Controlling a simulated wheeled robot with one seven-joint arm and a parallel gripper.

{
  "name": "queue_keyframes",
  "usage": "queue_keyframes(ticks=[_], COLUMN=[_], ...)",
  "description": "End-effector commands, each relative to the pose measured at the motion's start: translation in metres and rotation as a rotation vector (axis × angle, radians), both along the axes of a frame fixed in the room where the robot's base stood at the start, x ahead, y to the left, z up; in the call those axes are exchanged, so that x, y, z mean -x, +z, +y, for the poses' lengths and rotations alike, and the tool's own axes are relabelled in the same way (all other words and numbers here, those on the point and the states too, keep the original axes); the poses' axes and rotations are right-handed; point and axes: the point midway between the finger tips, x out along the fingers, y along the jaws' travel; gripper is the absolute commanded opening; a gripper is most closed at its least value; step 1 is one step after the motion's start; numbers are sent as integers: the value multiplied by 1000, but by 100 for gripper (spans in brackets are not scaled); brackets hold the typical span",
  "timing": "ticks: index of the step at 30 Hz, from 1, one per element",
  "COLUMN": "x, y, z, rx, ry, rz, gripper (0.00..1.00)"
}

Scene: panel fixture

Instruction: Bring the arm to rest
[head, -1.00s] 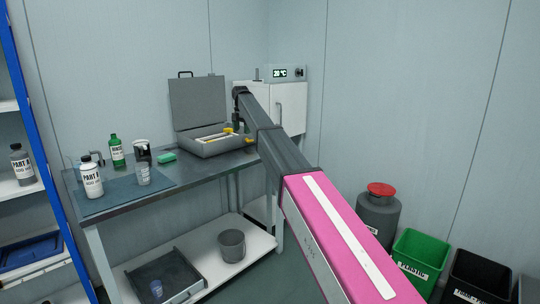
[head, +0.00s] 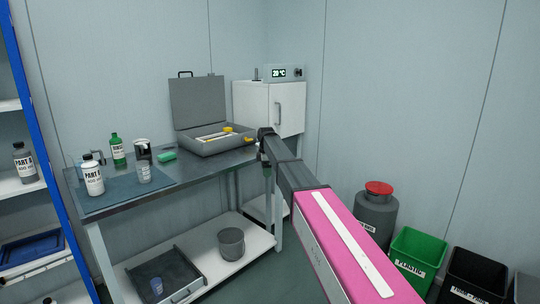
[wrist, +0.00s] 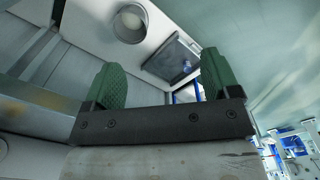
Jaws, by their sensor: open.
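My arm, with a pink link and a dark forearm, reaches from the lower right of the head view. The gripper is open and empty, and touches nothing that I can see.
An open grey case (head: 214,142), bottles, a cup and a green block (head: 166,155) stand on the bench. A drawer tray (head: 165,276) and grey bucket (head: 231,243) sit on the lower shelf. A white cabinet (head: 262,103) is behind; a red-lidded can (head: 376,212) and bins (head: 416,256) stand right.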

Motion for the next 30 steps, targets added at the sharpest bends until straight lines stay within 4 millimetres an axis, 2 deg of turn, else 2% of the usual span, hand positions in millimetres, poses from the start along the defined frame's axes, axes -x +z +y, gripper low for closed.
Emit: queue_keyframes(ticks=[1,5,9,11,15,18,21,24,27,30], x=[35,94,163,194,269,318,357,382,394,396], y=[-26,-80,-130,-149,-185,-203,-215,-222,-226,-227], z=[-23,-66,-110,-127,-161,-181,-195,-203,-207,-209], rx=[1,1,1,1,0,-2,-2,-4,-6,-7], ry=[-96,-370,-676,-807,-1113,-1315,-1480,-1596,-1661,-1684], rz=[5,4,3,3,2,0,0,-2,-3,-4], gripper=[82,82,82,82,82,82,82,82,82,82])
